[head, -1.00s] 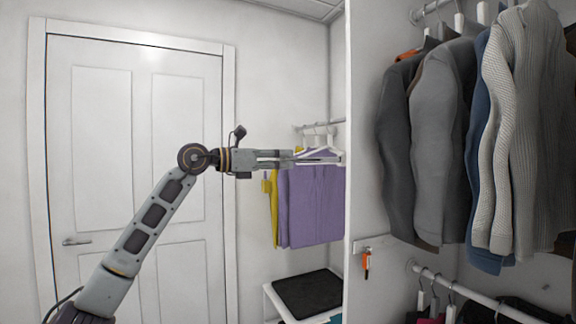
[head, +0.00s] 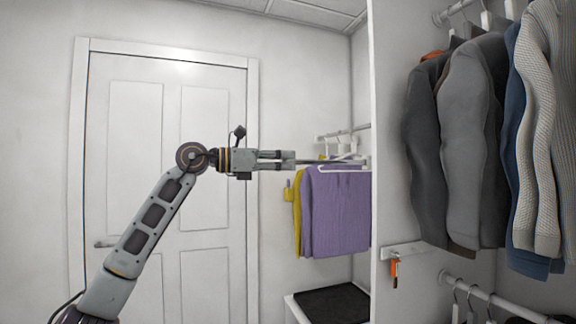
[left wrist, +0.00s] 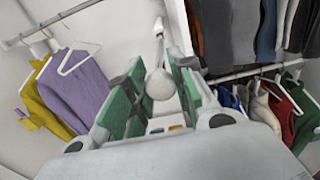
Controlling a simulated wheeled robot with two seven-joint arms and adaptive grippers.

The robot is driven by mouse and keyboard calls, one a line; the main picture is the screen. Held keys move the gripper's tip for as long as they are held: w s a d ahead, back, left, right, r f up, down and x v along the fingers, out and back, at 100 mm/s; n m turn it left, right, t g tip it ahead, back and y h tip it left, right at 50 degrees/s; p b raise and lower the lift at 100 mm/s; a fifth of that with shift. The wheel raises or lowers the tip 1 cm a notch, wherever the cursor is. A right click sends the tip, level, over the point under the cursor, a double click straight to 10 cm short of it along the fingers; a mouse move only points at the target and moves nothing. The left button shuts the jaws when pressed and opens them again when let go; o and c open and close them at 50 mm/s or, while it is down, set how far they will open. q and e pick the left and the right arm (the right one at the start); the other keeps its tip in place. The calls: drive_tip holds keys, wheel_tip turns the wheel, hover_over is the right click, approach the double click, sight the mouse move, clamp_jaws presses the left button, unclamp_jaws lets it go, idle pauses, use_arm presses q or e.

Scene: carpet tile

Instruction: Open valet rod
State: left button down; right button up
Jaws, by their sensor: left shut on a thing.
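The valet rod (head: 328,161) shows in the head view as a thin, dark, level bar between the white closet panel's front edge and my left fingertips. In the left wrist view its pale rounded end (left wrist: 160,83) sits between the two green-padded fingers, with the thin shaft running up towards the panel. My left gripper (head: 288,160) is shut on this end; it also shows in the left wrist view (left wrist: 160,98). The rod's root at the panel is hard to make out in front of the white hangers. My right gripper is out of view.
Purple and yellow garments (head: 336,212) hang behind the rod. The white panel (head: 378,120) stands right of it, with an orange tag (head: 394,271) on a small rail. Jackets and sweaters (head: 475,140) hang further right. A closed white door (head: 165,170) is behind my arm.

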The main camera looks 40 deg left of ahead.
use_arm(q)
drive_tip(key=shift+s+a, duration=0.1)
idle(0.4)
drive_tip(key=c, duration=1.2)
unclamp_jaws()
drive_tip(key=shift+s+a, duration=0.15)
drive_tip(key=shift+s, duration=0.05)
drive_tip(key=v, duration=1.1)
drive_tip(key=shift+s+a, duration=0.15)
drive_tip(key=shift+s, duration=0.05)
idle(0.5)
